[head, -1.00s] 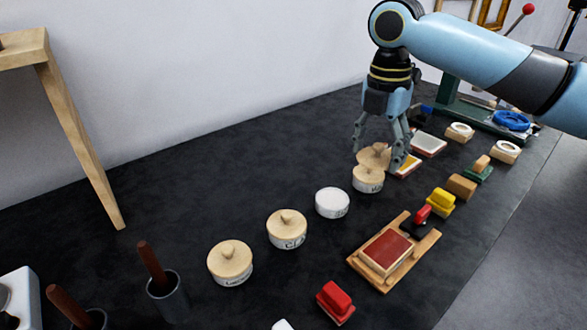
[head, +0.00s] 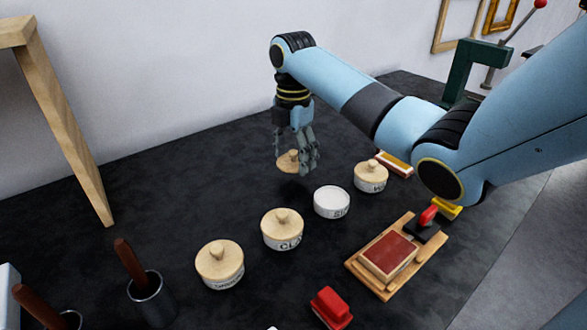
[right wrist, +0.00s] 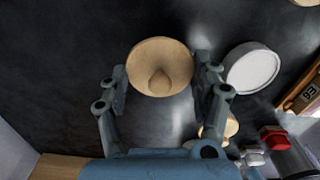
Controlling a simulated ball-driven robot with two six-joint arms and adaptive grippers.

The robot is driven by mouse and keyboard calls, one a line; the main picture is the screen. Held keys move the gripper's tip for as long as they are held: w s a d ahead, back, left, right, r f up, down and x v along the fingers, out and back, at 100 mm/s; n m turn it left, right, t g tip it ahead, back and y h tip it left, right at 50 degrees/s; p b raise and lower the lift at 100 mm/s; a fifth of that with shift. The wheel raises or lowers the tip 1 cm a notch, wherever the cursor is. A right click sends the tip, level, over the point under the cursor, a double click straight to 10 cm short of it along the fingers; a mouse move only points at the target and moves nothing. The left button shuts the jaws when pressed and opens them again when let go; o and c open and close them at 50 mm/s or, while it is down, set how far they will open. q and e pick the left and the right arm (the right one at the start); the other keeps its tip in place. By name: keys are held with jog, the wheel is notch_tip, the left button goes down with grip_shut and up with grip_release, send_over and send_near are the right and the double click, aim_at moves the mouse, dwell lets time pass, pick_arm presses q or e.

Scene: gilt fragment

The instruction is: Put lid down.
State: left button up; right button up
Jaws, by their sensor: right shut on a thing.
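My right gripper (head: 293,160) is shut on a round wooden lid (head: 287,162) with a small knob, behind the row of jars. The lid is level, and a dark shadow lies beneath it; the exact gap to the table is hard to tell. In the right wrist view the lid (right wrist: 160,67) sits between the two fingers (right wrist: 160,85). The white jar (head: 331,203) in the row has no wooden lid and shows a white top; it also shows in the right wrist view (right wrist: 252,70). My left gripper is out of view.
Lidded jars stand at the right (head: 370,178), the middle (head: 282,230) and the front left (head: 220,265). A wooden tray (head: 360,268) with a red-topped block is in front. The black table (head: 190,190) is clear left of the lid. Dark cups (head: 150,300) stand near left.

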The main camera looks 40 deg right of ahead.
aim_at(294, 161)
jog(key=shift+f, duration=1.75)
jog(key=shift+s+f, duration=0.1)
jog(key=o, duration=0.9)
jog(key=shift+o, duration=0.2)
notch_tip(294, 161, up, 12)
jog(key=shift+r+p, duration=0.15)
jog(key=shift+p, duration=0.2)
